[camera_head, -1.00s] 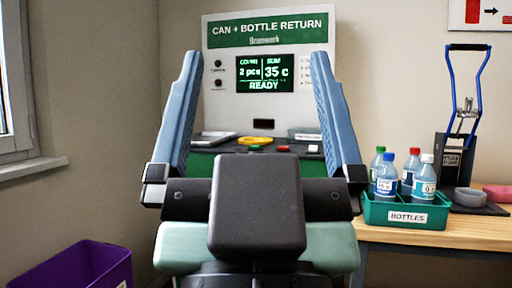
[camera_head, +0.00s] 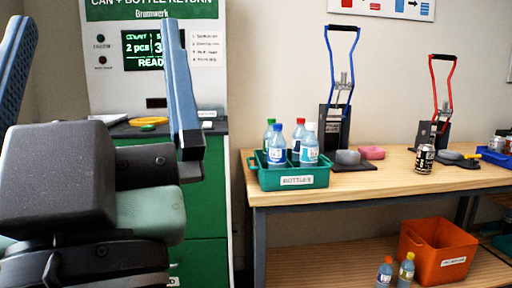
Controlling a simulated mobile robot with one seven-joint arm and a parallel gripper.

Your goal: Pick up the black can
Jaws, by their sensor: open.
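A black can (camera_head: 425,158) stands upright on the wooden table (camera_head: 385,183), toward its right side, just in front of the red-handled press. My gripper (camera_head: 100,75) is at the left of the view, raised in front of the return machine, with its two blue fingers spread wide and nothing between them. The left finger is partly cut off by the picture edge. The can is well to the right of my gripper and apart from it.
A green crate of bottles (camera_head: 291,178) stands at the table's left end. A blue-handled press (camera_head: 336,100) and a red-handled press (camera_head: 435,105) stand behind. A blue tray (camera_head: 494,158) is at far right. An orange bin (camera_head: 438,249) and two bottles are below. Bare tabletop lies left of the can.

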